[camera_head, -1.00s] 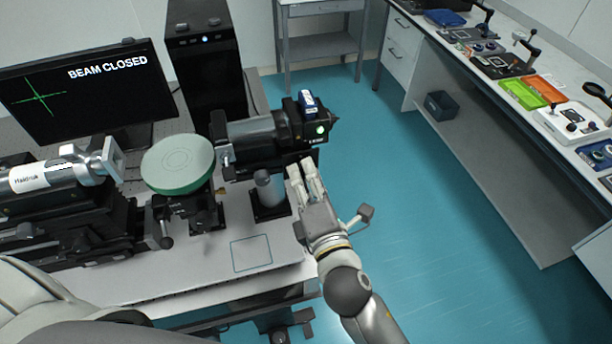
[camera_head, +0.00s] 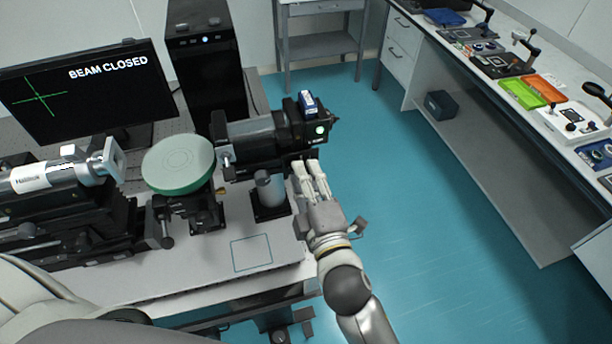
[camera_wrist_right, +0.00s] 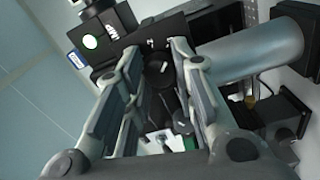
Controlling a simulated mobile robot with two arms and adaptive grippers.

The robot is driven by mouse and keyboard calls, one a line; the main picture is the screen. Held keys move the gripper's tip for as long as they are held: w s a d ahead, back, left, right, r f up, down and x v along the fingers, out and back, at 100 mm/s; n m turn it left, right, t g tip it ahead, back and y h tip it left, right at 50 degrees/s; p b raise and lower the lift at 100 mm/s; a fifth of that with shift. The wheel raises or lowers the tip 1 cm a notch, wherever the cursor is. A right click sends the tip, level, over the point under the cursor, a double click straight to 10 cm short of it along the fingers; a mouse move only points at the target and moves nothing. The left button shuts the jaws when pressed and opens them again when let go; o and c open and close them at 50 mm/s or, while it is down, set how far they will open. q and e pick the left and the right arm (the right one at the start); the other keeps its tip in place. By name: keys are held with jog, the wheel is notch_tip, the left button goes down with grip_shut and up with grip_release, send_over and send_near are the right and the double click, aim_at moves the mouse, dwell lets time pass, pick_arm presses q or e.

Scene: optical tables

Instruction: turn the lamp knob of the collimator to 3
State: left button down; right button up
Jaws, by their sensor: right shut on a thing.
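The collimator (camera_head: 255,135) is a black and grey tube on a post at the right end of the bench, with a black lamp housing and a lit green spot at its end. In the right wrist view the housing's black lamp knob (camera_wrist_right: 158,75) sits between the fingers of my right gripper (camera_wrist_right: 156,62). The gripper is shut on the knob. In the head view my right gripper (camera_head: 307,170) is just below the housing, and the knob is hidden. I cannot read the knob's setting. My left gripper is not in view.
A monitor (camera_head: 90,95) reads "BEAM CLOSED" with a green cross. A round green-edged table (camera_head: 178,163) stands left of the collimator, facing another tube instrument (camera_head: 50,176). A black computer tower (camera_head: 207,70) stands behind. Floor to the right is clear.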

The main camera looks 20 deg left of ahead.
dwell(0.3)
jog(key=o, duration=1.1)
jog(key=shift+c, duration=0.2)
jog(key=v, duration=1.2)
jog(key=shift+d+f, duration=0.1)
